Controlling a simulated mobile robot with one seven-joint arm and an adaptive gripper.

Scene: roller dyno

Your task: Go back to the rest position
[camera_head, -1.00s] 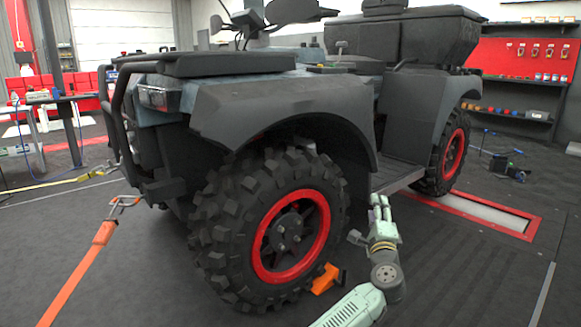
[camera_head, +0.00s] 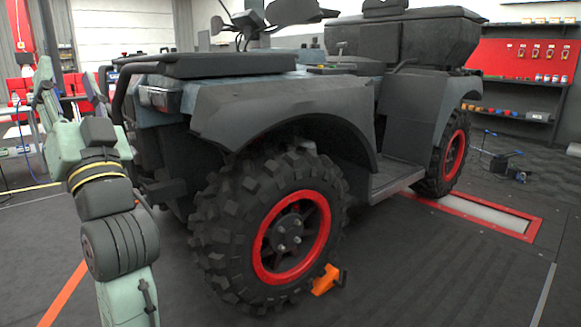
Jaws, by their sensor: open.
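My gripper (camera_head: 67,84) is raised at the left of the head view, pointing up and away. Its pale green fingers are spread apart, with nothing seen between them. My dark wrist and pale green arm link stand below it. The gripper is to the left of the quad bike (camera_head: 250,105); in the picture it overlaps the bike's front bars, and I cannot tell the gap in depth.
The quad's near front tyre (camera_head: 215,230) has a red rim, with an orange chock (camera_head: 326,280) at its foot. A red-framed floor plate (camera_head: 490,215) lies right. The right foreground floor is clear.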

